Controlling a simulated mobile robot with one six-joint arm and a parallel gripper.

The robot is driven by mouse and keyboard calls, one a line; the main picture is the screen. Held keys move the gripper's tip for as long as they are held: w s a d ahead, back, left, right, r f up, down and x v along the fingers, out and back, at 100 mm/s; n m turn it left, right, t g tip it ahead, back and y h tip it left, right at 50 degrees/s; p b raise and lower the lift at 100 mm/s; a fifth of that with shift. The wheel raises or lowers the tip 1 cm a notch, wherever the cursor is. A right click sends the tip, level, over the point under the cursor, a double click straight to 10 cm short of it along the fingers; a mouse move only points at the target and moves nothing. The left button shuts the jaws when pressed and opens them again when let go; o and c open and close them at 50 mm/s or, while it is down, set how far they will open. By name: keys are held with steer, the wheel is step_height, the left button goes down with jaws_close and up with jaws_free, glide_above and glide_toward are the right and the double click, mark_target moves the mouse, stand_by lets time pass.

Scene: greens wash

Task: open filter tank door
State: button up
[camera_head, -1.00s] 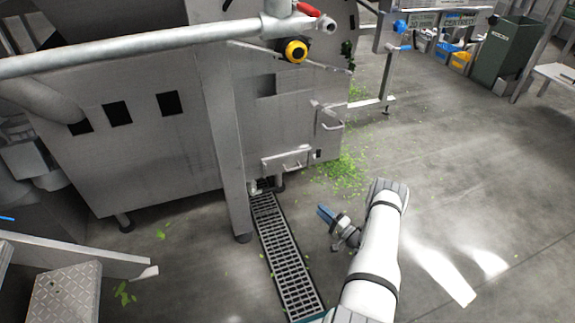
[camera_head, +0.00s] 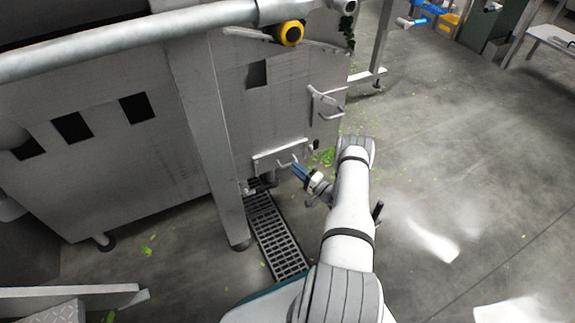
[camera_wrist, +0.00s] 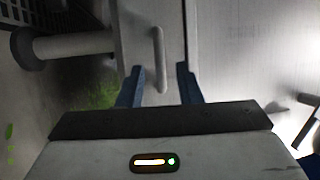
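A low metal door panel (camera_head: 268,159) sits near the bottom of the grey steel tank (camera_head: 215,110), and it looks shut. Its small bar handle (camera_head: 287,162) sticks out. My gripper (camera_head: 298,170) is right in front of this handle, at about its height. In the wrist view the blue fingers of my gripper (camera_wrist: 161,72) are open, one on each side of the bar handle (camera_wrist: 158,45). The handle lines up with the gap. I cannot tell whether the fingers touch it or how far it reaches between them.
A second handle (camera_head: 326,103) is higher on the tank's right side. A floor grate (camera_head: 272,235) and a steel leg (camera_head: 208,150) stand left of my arm. Green leaf scraps (camera_head: 325,157) lie by the tank's corner. The floor at right (camera_head: 460,150) is mostly clear.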

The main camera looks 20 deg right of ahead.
mark_target(284, 163)
steer(key=shift+b+x, duration=0.4)
steer(key=shift+x, duration=1.4)
jaws_close()
